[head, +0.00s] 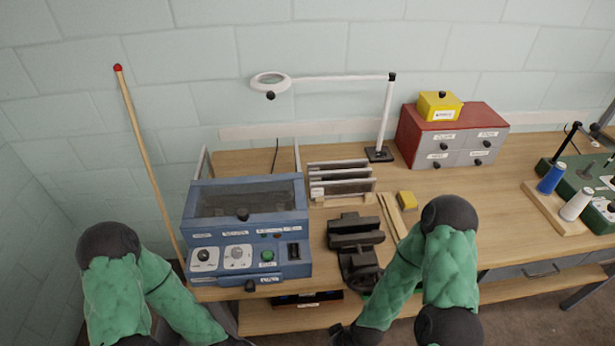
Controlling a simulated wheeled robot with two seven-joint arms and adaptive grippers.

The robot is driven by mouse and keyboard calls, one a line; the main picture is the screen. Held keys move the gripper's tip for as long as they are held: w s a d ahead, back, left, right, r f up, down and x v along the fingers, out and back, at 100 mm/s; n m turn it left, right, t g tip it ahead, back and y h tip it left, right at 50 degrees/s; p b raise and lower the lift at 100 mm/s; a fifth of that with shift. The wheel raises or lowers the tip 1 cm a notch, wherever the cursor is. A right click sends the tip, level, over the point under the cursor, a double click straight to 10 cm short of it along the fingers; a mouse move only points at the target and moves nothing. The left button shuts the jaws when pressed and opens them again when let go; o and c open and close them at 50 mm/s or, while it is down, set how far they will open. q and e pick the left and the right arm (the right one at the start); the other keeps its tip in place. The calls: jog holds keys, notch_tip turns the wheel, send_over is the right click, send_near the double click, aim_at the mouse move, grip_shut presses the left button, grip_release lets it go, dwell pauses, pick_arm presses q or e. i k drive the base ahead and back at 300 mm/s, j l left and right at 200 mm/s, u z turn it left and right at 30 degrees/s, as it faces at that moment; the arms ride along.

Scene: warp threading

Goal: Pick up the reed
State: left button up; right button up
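Flat, pale-edged frames that look like reeds (343,188) stand in a row on the bench behind the black vise. I cannot tell for certain which one is the reed. My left gripper (236,338) is at the bottom edge of the picture, below the blue machine and mostly cut off. My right gripper (345,335) is low in front of the bench, below the vise and partly cut off. Both grippers are well apart from the frames. Their fingers are too dark and cropped to show whether they are open or shut.
A blue machine (250,226) stands left of the frames. A black vise (357,240), wooden strips (393,215) and a yellow block (407,200) lie nearby. A magnifier lamp (385,115) and a red drawer cabinet (455,122) stand behind.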

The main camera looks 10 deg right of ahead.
aim_at(366, 172)
jog(key=j+z, duration=1.05)
jog(key=z, duration=0.6)
